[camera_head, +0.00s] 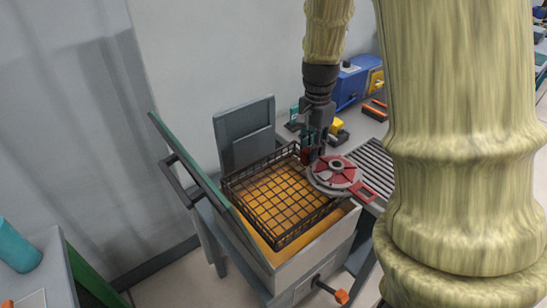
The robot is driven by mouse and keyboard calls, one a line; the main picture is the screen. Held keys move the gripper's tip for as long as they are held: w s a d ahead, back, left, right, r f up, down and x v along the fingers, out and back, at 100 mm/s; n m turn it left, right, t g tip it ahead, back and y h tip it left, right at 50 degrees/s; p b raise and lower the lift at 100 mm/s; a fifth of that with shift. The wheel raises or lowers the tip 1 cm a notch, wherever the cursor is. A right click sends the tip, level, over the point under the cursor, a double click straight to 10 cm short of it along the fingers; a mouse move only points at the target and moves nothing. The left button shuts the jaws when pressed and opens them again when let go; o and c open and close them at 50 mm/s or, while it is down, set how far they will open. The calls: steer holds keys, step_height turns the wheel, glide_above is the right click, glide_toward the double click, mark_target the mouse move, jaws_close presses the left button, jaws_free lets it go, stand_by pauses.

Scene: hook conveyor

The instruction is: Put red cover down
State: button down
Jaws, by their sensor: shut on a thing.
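The red cover (336,171) is a round, segmented disc with a grey rim and a small red tab at its lower right. My gripper (313,150) points down at the disc's upper left edge and is shut on it. The disc overlaps the right side of a black wire basket (262,178) in this view. I cannot tell whether the disc hangs free or touches the basket or the surface beside it. The fingertips are small and partly hidden.
The basket sits in an open grey box with a raised green-edged lid (190,165). A slatted grey surface (372,160) lies to the right. Blue and yellow machines (350,85) stand behind. My large arm link hides the right side.

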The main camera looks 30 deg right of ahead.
steer(key=shift+w+a+f+p, duration=0.75)
steer(key=shift+w+a, duration=0.4)
steer(key=shift+a, duration=0.35)
steer(key=shift+w+a+f+p, duration=0.7)
steer(key=shift+w+a, duration=0.45)
steer(key=shift+a, duration=0.3)
steer(key=shift+w+a+f+p, duration=0.75)
steer(key=shift+w+a, duration=0.4)
steer(key=shift+a, duration=0.45)
